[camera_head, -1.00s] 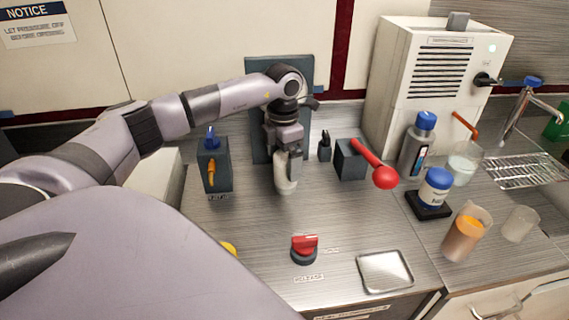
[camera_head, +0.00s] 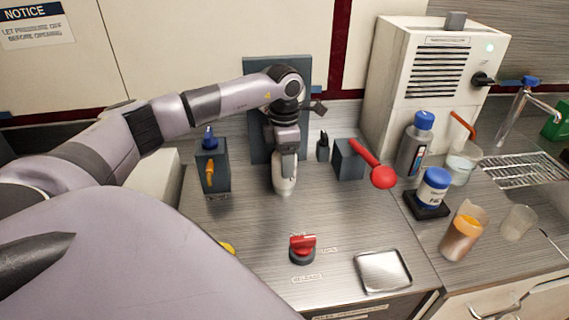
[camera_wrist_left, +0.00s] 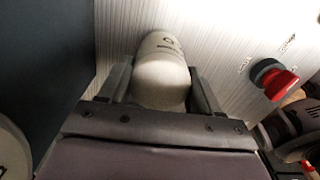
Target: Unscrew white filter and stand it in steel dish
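The white filter (camera_head: 284,180) hangs upright in front of the blue-grey panel (camera_head: 262,140), above the bench. In the wrist view the filter (camera_wrist_left: 162,70), with dark print on it, lies between the two fingers of my left gripper (camera_wrist_left: 162,92). Both fingers appear to press on its sides. In the head view my left gripper (camera_head: 284,158) covers the filter's upper part, so its joint is hidden. The steel dish (camera_head: 383,271) is a shallow square tray, empty, near the bench's front edge. My right gripper is not in view.
A red knob (camera_head: 302,246) stands left of the dish. A block with a red ball lever (camera_head: 372,168) is right of the filter, and a block with a yellow lever (camera_head: 210,172) left. Bottles and cups stand further right. Bench between filter and dish is clear.

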